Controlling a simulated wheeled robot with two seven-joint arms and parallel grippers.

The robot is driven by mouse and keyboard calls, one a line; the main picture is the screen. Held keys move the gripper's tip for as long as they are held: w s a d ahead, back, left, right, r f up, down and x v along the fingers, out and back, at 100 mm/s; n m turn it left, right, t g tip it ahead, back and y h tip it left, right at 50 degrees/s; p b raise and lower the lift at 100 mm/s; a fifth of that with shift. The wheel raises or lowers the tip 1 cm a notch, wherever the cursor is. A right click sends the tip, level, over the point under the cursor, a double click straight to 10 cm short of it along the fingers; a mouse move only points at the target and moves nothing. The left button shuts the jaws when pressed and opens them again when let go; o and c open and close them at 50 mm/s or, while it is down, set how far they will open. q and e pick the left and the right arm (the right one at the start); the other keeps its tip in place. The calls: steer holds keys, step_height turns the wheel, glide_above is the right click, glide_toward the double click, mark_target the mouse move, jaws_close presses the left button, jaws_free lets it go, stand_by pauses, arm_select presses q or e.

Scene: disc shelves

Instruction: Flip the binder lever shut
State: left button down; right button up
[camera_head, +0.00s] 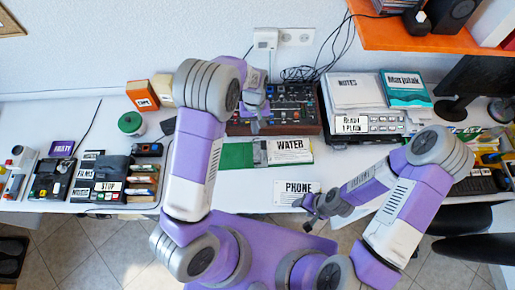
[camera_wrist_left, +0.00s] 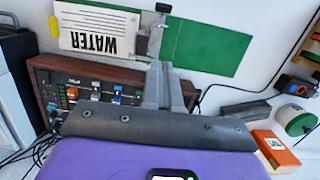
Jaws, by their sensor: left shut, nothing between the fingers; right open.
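The green binder (camera_head: 236,157) lies flat on the white table, with a white WATER label on its right part. It also shows in the left wrist view (camera_wrist_left: 205,45) near the top. A small metal lever piece (camera_wrist_left: 162,9) stands out at the binder's middle, at the top edge of that view. My left gripper (camera_head: 256,124) is shut and empty, over the wooden-sided control box behind the binder. Its fingers show in the left wrist view (camera_wrist_left: 161,72), apart from the lever. My right gripper (camera_head: 308,213) is open and empty by the table's front edge, near the PHONE label.
The control box (camera_head: 305,104) with knobs stands behind the binder. A PHONE card (camera_head: 298,188) lies in front of it. A green-lidded jar (camera_head: 131,123) and orange box (camera_head: 142,95) stand left.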

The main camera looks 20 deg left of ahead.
arm_select(q)
steer(key=shift+s, duration=0.2)
steer(key=s+f, duration=0.2)
steer(key=f, duration=0.4)
steer(key=s+d+f, duration=0.1)
steer(key=s+f, duration=0.1)
steer(key=f, duration=0.4)
steer(key=shift+s+d, duration=0.3)
steer(key=shift+d, duration=0.1)
